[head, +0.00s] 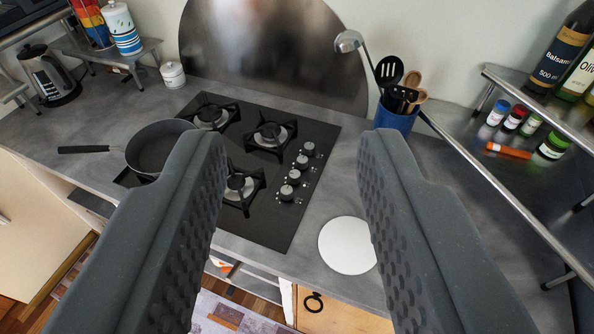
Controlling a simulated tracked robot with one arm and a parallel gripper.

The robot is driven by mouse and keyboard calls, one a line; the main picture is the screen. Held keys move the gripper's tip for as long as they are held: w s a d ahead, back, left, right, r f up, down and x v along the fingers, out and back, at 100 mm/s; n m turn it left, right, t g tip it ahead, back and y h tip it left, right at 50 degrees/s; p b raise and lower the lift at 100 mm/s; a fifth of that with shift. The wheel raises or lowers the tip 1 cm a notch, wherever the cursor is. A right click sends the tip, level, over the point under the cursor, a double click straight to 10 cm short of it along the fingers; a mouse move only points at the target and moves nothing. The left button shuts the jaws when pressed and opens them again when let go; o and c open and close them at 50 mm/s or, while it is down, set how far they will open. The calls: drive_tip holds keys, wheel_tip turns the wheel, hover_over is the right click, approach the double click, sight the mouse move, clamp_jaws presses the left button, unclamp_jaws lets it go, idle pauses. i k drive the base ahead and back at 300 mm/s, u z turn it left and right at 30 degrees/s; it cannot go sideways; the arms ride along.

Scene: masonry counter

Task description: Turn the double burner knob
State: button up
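The gas hob (318,128) is a black glass plate set in the grey counter, with several burners. A column of several round silver and black knobs (294,176) runs along its right side. I cannot tell from the markings which one is the double burner knob. My gripper (290,145) is open and empty, its two dark textured fingers wide apart in the foreground. The knobs show in the gap between the fingers, farther off and untouched. The left finger hides part of the hob's front left.
A dark pan (152,148) sits on the hob's left side, handle pointing left. A white round plate (345,246) lies right of the hob. A blue utensil holder (398,119) stands behind it. A metal shelf (470,140) with bottles and jars is at right.

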sight(295, 177)
drive_tip(key=i, duration=0.95)
